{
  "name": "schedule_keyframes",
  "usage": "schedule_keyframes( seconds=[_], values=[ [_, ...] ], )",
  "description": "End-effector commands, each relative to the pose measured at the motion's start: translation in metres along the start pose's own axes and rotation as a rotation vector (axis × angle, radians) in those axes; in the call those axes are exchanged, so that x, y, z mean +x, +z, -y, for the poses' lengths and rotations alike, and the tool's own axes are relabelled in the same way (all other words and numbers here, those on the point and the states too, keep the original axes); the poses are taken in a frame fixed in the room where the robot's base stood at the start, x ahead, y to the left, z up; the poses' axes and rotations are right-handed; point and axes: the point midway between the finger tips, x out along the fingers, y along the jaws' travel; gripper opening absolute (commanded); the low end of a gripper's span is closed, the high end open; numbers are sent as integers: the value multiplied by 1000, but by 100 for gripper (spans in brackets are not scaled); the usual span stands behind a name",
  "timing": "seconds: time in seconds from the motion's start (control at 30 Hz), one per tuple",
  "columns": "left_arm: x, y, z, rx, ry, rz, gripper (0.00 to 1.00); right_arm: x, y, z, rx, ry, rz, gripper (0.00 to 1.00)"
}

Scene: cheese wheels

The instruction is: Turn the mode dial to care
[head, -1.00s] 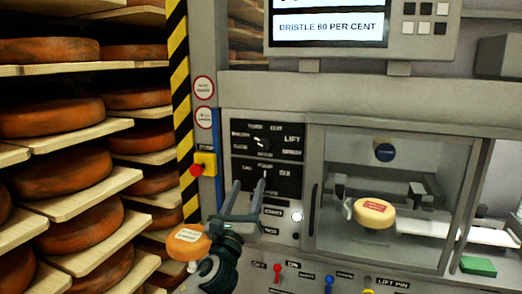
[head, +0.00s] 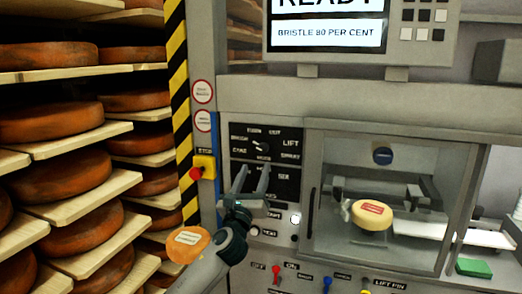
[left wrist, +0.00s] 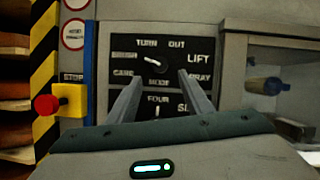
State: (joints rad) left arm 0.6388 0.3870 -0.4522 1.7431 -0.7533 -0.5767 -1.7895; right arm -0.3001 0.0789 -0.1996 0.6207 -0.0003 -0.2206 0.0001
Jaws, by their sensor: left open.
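The mode dial (head: 262,147) is a small knob with a pale pointer on the upper black panel (head: 284,150). In the left wrist view the mode dial (left wrist: 157,59) has its pointer slanting to the upper left, toward BRUSH; CARE is printed just below BRUSH. My left gripper (head: 252,178) is open and empty, its fingers pointing up at the panel just below the dial. In the left wrist view its fingertips (left wrist: 159,80) stand to either side, below the dial, apart from it. A second dial (left wrist: 157,110) shows between the fingers. My right gripper is not in view.
A red stop button (head: 196,173) on a yellow box is left of the panel. A glass-fronted chamber (head: 320,215) with a cheese wheel (head: 372,214) stands right. Shelves of cheese wheels fill the left. A screen (head: 327,33) reads READY, BRISTLE 80 PER CENT.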

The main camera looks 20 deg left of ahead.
Motion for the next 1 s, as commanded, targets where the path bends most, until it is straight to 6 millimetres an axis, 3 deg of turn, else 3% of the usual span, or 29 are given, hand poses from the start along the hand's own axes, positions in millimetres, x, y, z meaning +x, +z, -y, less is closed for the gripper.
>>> schedule_keyframes(
  seconds=[0.2, 0.5, 1.0],
  values=[
    [40, 2, 0, -1, 2, 0, 46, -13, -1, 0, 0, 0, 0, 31],
    [78, 1, 0, -2, 2, 0, 46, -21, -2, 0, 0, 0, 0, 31],
    [88, 0, 0, 0, 1, 0, 46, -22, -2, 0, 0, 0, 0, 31]
  ],
)
